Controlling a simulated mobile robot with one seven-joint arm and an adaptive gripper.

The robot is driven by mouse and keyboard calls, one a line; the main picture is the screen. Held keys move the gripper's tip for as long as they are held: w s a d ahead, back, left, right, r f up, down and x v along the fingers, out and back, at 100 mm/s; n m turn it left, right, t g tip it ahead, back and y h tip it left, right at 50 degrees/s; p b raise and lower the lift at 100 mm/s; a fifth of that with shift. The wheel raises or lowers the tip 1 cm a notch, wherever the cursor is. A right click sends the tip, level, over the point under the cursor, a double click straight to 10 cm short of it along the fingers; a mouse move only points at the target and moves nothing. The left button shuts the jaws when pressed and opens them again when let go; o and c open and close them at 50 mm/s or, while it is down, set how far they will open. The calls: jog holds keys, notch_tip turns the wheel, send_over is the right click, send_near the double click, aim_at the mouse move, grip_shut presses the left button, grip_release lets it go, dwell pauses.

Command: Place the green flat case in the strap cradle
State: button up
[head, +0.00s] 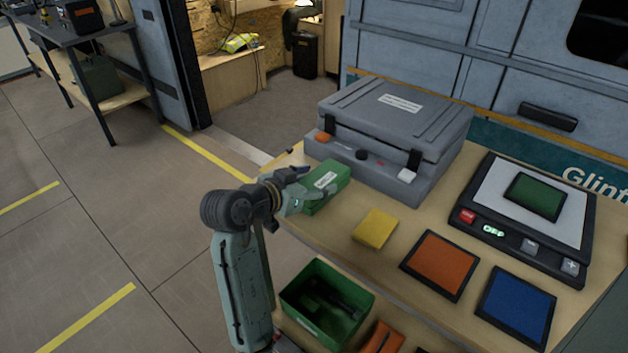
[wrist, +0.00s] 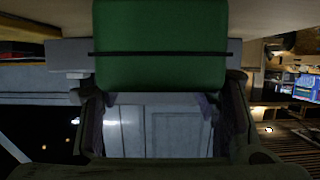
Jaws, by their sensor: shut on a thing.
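A green flat case (head: 337,173) with a white label is in my gripper (head: 306,184), at the left end of the bench and close to the grey hard case. I cannot tell whether it touches the bench. In the wrist view the green case (wrist: 160,27) fills the top middle, with a thin dark line across it, and my fingers (wrist: 163,115) reach up on both sides. I cannot identify the strap cradle for sure. An orange piece with a dark slot (head: 378,338) shows at the bottom edge of the head view, partly cut off.
The grey hard case (head: 395,130) stands behind. A yellow block (head: 375,229), an orange pad (head: 440,264) and a blue pad (head: 515,306) lie on the bench (head: 345,252). A scale (head: 485,200) bears a green square (head: 536,196). A green open bin (head: 298,305) sits lower, in front.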

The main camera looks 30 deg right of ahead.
jog(key=shift+f, duration=0.15)
jog(key=shift+f, duration=0.2)
jog(key=o, duration=1.5)
jog(key=shift+c, duration=0.2)
jog(key=shift+r, duration=0.1)
jog(key=shift+a+r, duration=0.1)
jog(key=shift+r, duration=0.05)
jog(key=b+v, duration=0.1)
jog(key=v, duration=1.1)
jog(key=shift+b, duration=0.4)
